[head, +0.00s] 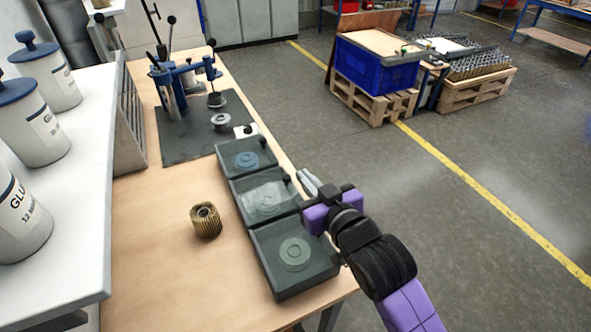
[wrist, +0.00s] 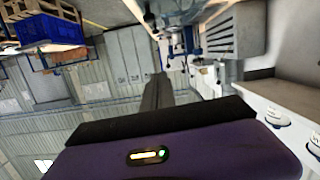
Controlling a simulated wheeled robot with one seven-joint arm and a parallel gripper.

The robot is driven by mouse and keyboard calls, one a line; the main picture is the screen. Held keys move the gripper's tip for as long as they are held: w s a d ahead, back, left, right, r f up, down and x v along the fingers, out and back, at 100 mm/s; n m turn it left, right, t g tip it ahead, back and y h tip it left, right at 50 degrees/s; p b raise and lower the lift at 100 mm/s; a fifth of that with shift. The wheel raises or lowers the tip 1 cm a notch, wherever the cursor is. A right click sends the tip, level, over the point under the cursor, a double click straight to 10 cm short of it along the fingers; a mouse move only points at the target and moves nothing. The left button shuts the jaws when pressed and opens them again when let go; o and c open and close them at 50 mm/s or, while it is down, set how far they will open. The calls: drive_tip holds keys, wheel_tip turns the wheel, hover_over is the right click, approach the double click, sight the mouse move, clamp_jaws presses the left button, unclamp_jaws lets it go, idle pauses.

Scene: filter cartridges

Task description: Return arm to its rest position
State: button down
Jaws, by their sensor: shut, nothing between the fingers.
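My purple and black arm reaches in from the lower right of the head view. My gripper (head: 309,184) is over the right edge of the wooden table (head: 155,240), beside the dark trays. Its fingers are shut with nothing between them. In the wrist view the dark fingers (wrist: 157,92) show close together, pointing toward the grey cabinets. A pleated brown filter cartridge (head: 206,221) stands on the table, left of the trays and apart from my gripper.
Three dark trays with round seats, the nearest one (head: 293,284) included, line the table's right edge. A blue press (head: 180,78) stands on a dark mat (head: 185,143). White canisters (head: 33,125) fill the left shelf (head: 85,190). The floor at right is open before a blue crate (head: 375,75).

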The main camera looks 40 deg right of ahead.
drive_tip(key=shift+s, duration=0.2)
drive_tip(key=shift+r, duration=0.15)
drive_tip(key=s+a+r+n+t+y, duration=0.2)
drive_tip(key=s+a+r+t, duration=0.1)
drive_tip(key=s+a, duration=0.2)
drive_tip(key=s+a+f+g+y, duration=0.1)
drive_tip(key=s+a+f, duration=0.2)
drive_tip(key=s, duration=0.4)
drive_tip(key=s+a+f+g+y, duration=0.1)
drive_tip(key=s+a+f, duration=0.1)
drive_tip(key=s, duration=0.6)
drive_tip(key=s+a+f+n+g+y, duration=0.1)
drive_tip(key=s+a+f, duration=0.2)
drive_tip(key=s, duration=0.5)
drive_tip(key=shift+a+f, duration=0.3)
drive_tip(key=shift+a, duration=0.25)
